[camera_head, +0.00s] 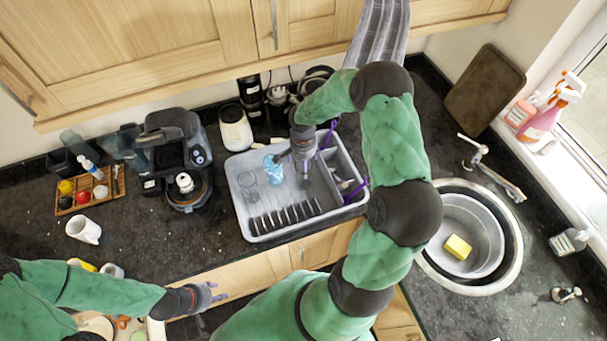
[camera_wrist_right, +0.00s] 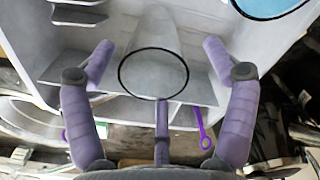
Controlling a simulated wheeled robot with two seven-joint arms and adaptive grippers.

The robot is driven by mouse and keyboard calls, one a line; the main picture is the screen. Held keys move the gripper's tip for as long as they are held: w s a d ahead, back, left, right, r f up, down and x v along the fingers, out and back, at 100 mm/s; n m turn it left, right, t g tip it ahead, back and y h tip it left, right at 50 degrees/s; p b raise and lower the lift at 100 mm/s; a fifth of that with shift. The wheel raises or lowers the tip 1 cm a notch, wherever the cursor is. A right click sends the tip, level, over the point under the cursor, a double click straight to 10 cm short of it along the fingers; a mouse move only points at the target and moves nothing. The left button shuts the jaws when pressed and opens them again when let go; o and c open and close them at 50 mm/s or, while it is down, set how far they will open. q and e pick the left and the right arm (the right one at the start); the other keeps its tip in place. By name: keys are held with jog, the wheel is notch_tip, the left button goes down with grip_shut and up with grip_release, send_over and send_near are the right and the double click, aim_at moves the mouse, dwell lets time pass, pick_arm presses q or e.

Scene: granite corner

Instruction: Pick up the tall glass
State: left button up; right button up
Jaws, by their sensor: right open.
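The tall glass (camera_wrist_right: 153,62) is clear, with a dark round rim, and stands in the grey dish rack (camera_head: 240,213). In the right wrist view it lies between the spread fingers of my right gripper (camera_wrist_right: 160,75), with a gap on both sides. In the head view my right gripper (camera_head: 304,178) is over the middle of the rack, and its wrist largely hides the glass. My left gripper (camera_head: 214,293) is empty in front of the counter edge, with its fingers apart.
A blue glass (camera_head: 273,170) and another clear glass (camera_head: 248,180) stand left of my right gripper. Plate slots (camera_head: 285,216) line the rack's front. Purple-handled utensils (camera_head: 356,192) are at its right. A coffee machine (camera_head: 175,150) and a sink (camera_head: 470,220) flank the rack.

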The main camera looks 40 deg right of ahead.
jog(key=f, duration=0.4)
jog(key=shift+s+f+p, duration=0.3)
jog(key=shift+p, duration=0.05)
jog(key=c, duration=1.4)
